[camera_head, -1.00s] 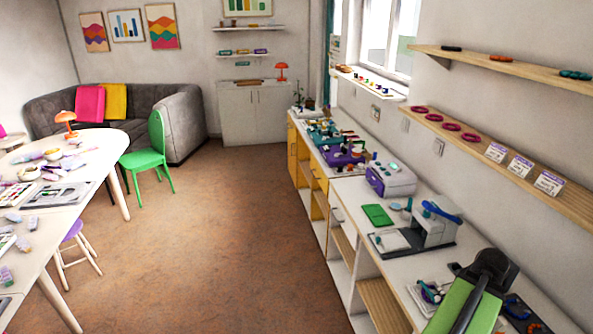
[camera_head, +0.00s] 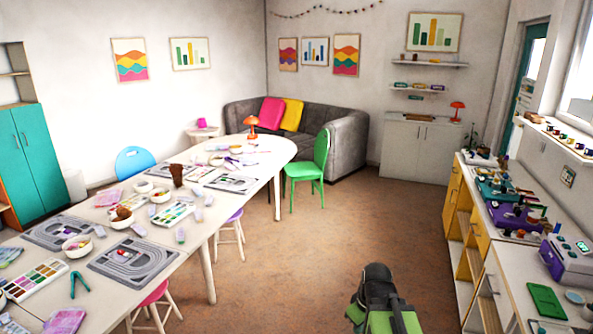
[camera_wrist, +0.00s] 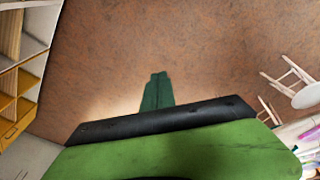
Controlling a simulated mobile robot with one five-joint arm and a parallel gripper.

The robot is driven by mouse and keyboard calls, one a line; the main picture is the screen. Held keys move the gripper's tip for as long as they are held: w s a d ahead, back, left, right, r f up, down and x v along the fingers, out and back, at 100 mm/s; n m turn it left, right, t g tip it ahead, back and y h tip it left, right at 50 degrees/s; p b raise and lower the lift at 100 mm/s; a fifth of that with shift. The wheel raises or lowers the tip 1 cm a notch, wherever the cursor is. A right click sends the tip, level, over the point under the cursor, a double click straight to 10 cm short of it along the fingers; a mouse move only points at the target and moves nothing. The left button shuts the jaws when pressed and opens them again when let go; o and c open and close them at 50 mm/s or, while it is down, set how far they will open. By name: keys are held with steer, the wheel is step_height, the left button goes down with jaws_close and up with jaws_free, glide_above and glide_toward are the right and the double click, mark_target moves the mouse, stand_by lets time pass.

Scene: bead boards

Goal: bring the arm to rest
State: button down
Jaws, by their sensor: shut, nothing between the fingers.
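My gripper (camera_wrist: 156,92) shows in the wrist view as two dark green fingers side by side, shut with nothing between them. Below it are bare brown floor tones and the black and green edge of my own arm. In the head view my green and black arm stands at the bottom, right of centre, over the open floor between the long table and the right counter. The fingers themselves cannot be made out there.
The long white table (camera_head: 90,212) with bead boards, bowls and trays is at the left. A green chair (camera_head: 308,165) and pink stool (camera_head: 150,297) stand by it. The right counter (camera_head: 507,275) carries machines and a green mat. The floor (camera_head: 320,260) between is clear.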

steer(key=s+a+m+g, duration=0.2)
steer(key=s+a+m, duration=0.2)
steer(key=m, duration=0.2)
steer(key=shift+a+f, duration=0.2)
steer(key=shift+a, duration=0.15)
stand_by(0.4)
